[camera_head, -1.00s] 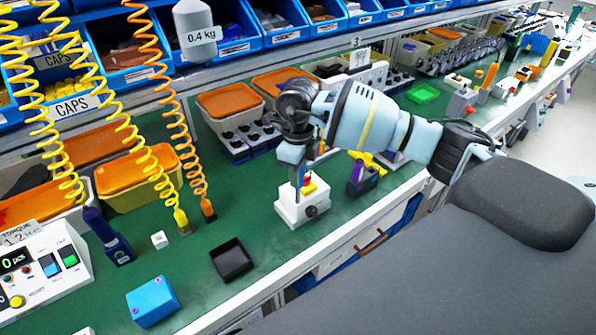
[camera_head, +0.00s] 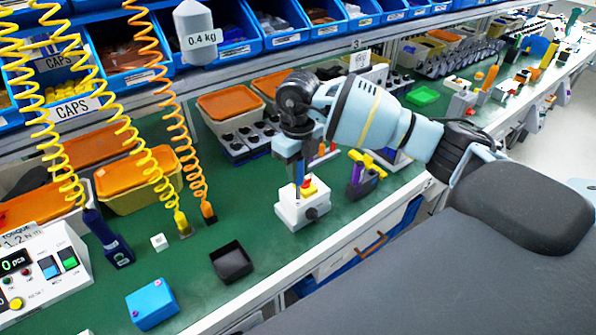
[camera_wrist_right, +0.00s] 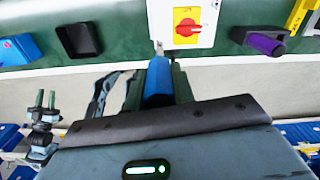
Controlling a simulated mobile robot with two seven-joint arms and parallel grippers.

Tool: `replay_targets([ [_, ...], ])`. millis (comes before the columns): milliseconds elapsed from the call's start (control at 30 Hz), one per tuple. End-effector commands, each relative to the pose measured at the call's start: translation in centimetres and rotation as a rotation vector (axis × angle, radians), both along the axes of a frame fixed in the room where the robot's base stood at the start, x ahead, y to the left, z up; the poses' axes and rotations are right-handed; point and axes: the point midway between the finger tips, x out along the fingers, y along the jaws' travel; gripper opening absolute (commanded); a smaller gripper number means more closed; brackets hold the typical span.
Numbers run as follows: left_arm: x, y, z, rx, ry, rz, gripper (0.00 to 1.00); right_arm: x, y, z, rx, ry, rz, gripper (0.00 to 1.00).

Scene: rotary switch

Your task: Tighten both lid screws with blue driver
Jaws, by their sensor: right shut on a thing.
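My right gripper (camera_head: 291,160) is shut on the blue driver (camera_wrist_right: 158,82). The driver's slim metal shaft points away from the gripper at the white switch box (camera_head: 301,212). In the right wrist view its tip is at the near left corner of the switch box (camera_wrist_right: 208,30); I cannot tell whether it touches. The box stands upright on the green bench and has a red knob on a yellow plate (camera_wrist_right: 187,24). The lid screws are too small or hidden to make out. My left gripper is not in view.
A blue box with purple dots (camera_head: 152,303) and a black tray (camera_head: 231,262) lie left of the switch box. A purple and yellow tool (camera_head: 364,175) stands close on its right. Coiled cords with a dark blue tool (camera_head: 108,238) hang at left.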

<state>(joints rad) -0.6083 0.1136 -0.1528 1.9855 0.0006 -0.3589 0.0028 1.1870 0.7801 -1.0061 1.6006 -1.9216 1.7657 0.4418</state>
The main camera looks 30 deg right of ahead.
Motion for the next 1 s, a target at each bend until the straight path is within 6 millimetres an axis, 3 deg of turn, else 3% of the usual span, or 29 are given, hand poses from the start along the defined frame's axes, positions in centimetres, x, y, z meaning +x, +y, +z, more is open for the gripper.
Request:
replay_targets([
  [1000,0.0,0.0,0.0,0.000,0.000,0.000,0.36,0.0,0.0,4.0,0.000,-0.002,0.001,0.00],
])
